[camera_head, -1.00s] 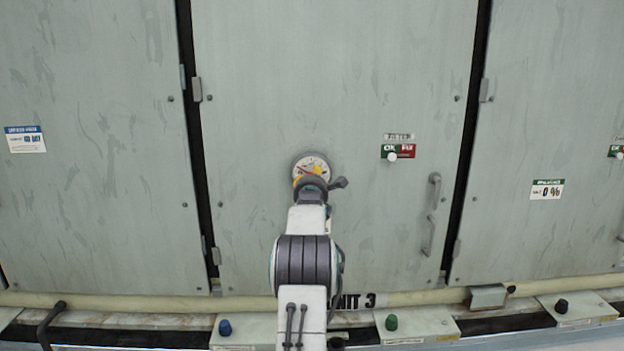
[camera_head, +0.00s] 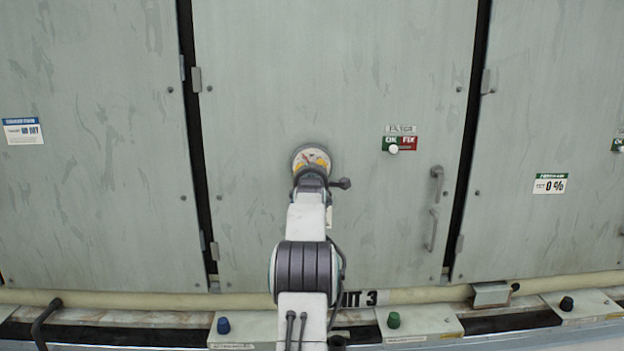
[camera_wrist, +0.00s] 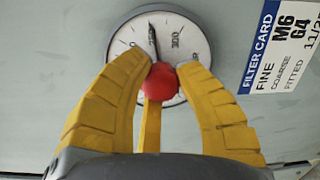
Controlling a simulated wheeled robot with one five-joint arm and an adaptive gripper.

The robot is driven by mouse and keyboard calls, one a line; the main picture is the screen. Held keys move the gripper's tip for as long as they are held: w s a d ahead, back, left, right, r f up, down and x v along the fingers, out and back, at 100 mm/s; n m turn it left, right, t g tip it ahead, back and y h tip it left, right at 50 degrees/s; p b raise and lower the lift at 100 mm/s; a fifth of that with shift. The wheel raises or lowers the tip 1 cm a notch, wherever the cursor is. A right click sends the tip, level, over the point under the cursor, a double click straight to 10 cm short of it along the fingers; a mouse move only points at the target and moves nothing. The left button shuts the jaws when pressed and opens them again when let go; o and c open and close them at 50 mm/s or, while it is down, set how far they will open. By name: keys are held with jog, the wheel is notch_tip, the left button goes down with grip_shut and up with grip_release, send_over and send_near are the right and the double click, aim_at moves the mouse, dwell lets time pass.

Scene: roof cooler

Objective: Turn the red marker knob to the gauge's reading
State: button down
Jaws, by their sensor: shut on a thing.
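The round white gauge (camera_head: 312,157) is on the middle grey panel. In the wrist view the gauge (camera_wrist: 190,38) shows a black needle pointing up and slightly left, between printed numbers. The red marker knob (camera_wrist: 160,83) sits at the lower middle of the dial. My gripper (camera_wrist: 165,75) has yellow fingers, shut on the red knob from both sides, with a third yellow finger below it. The knob hides the dial's centre, and the fingers cover the dial's lower part. Any red pointer on the dial is not clear to me.
A filter card (camera_wrist: 282,45) is right of the gauge in the wrist view. Blue (camera_head: 223,325) and green (camera_head: 393,320) knobs are below.

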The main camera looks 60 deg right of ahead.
jog(key=shift+m+b, duration=0.45)
jog(key=shift+m, duration=0.15)
jog(key=shift+r, duration=0.15)
jog(key=c, duration=0.9)
grip_release()
jog(key=shift+v, duration=5.95)
